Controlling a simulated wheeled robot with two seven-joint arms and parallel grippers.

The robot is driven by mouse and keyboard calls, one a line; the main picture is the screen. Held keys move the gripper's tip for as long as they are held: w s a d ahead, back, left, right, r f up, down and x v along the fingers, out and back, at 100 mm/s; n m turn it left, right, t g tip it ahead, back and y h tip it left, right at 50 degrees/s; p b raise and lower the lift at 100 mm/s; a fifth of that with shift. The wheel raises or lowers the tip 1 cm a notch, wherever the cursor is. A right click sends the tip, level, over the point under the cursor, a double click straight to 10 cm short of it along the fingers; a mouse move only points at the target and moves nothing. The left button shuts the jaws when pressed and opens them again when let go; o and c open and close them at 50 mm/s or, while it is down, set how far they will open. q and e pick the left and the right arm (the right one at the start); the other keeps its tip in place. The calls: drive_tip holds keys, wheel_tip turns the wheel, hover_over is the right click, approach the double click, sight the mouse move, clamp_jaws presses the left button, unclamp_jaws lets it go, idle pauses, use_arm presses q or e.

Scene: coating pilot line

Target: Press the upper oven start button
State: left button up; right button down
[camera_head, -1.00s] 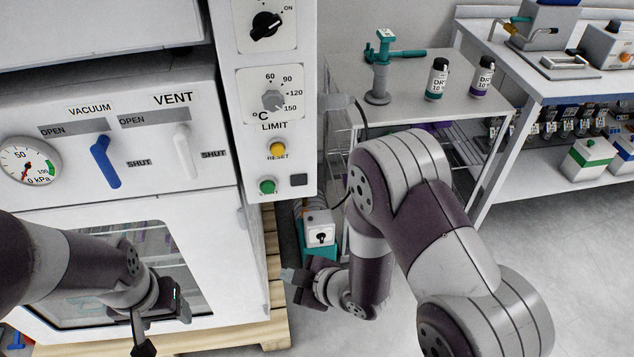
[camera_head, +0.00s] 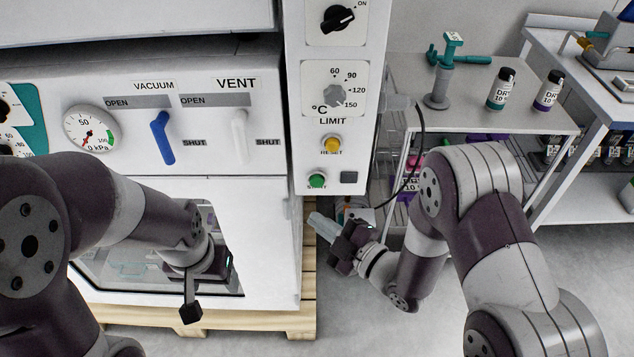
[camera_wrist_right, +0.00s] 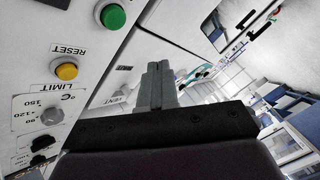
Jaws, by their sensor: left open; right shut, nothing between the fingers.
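The frames do not clearly show which oven this panel serves. My right gripper (camera_head: 318,222) is shut and empty, its fingertips below the button and apart from it in the head view. The closed fingers show in the right wrist view (camera_wrist_right: 154,82), pointing past the panel. My left gripper (camera_head: 208,288) is open and empty in front of the oven's windowed door.
A yellow reset button (camera_head: 331,143), a limit dial (camera_head: 336,98) and a dark square (camera_head: 349,178) are close to the green button. Blue (camera_head: 162,138) and white (camera_head: 240,135) valve handles stick out at left. A cart (camera_head: 470,120) stands right of the panel.

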drive_tip(key=w, duration=0.6)
drive_tip(key=shift+w+b, duration=0.15)
drive_tip(key=shift+b, duration=0.2)
drive_tip(key=shift+w, duration=0.15)
idle(1.6)
drive_tip(key=shift+w, duration=0.3)
drive_tip(key=shift+w+b, duration=0.4)
drive_tip(key=shift+w, duration=0.05)
idle(0.6)
drive_tip(key=shift+s, duration=0.9)
drive_tip(key=s, duration=0.5)
